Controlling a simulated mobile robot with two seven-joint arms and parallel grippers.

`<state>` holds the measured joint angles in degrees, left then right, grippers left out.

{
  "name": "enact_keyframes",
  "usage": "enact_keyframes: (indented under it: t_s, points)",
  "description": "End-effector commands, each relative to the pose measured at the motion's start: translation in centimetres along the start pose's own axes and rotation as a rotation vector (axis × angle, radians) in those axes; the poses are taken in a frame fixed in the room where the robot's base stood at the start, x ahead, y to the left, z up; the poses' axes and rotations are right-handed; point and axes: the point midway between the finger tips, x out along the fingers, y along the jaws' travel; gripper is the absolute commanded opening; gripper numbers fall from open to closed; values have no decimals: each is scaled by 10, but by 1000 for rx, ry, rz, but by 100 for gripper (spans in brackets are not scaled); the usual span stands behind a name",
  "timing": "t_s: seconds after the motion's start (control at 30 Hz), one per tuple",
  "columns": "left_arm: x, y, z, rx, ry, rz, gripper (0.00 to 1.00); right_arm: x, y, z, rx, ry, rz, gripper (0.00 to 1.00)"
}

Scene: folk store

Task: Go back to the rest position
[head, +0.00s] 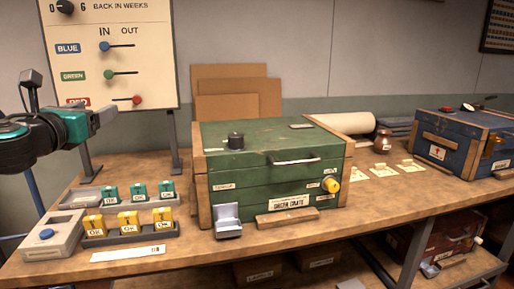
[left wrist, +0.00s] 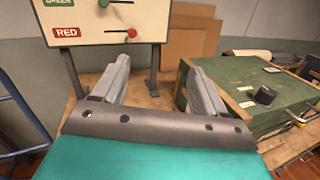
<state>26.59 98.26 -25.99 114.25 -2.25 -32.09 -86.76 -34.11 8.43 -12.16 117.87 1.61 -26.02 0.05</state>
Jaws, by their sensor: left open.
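My left gripper (left wrist: 160,85) is open and empty in the left wrist view, its two grey fingers spread apart. In the head view my left arm comes in from the left at bench-top height and above, and the gripper (head: 101,117) is in front of the sign board (head: 120,52). It is apart from everything on the bench. The board has BLUE, GREEN and RED sliders marked IN and OUT. The blue and green knobs are at the left, and the red knob is at the right. My right gripper is in neither view.
A closed green crate (head: 270,165) stands mid-bench, with a blue crate (head: 465,140) at the right. Trays of teal tags (head: 138,192) and yellow tags (head: 129,221) sit at the left beside a grey box with a blue button (head: 48,236). Cardboard sheets (head: 235,95) lean behind.

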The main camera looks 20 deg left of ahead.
Motion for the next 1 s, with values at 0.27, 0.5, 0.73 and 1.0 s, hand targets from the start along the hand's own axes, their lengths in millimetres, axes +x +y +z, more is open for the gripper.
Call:
enact_keyframes:
  t_s: [0.27, 0.5, 0.73, 1.0]
  points:
    - [-6, -100, -142, -705, 287, -127, 72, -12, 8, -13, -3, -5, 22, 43]
    - [-63, -179, -246, -1387, 550, -39, 72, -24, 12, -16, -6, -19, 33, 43]
    - [-146, -239, -316, -2031, 727, 238, 72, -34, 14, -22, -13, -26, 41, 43]
    - [-244, -284, -358, -2669, 726, 719, 72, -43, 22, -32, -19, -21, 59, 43]
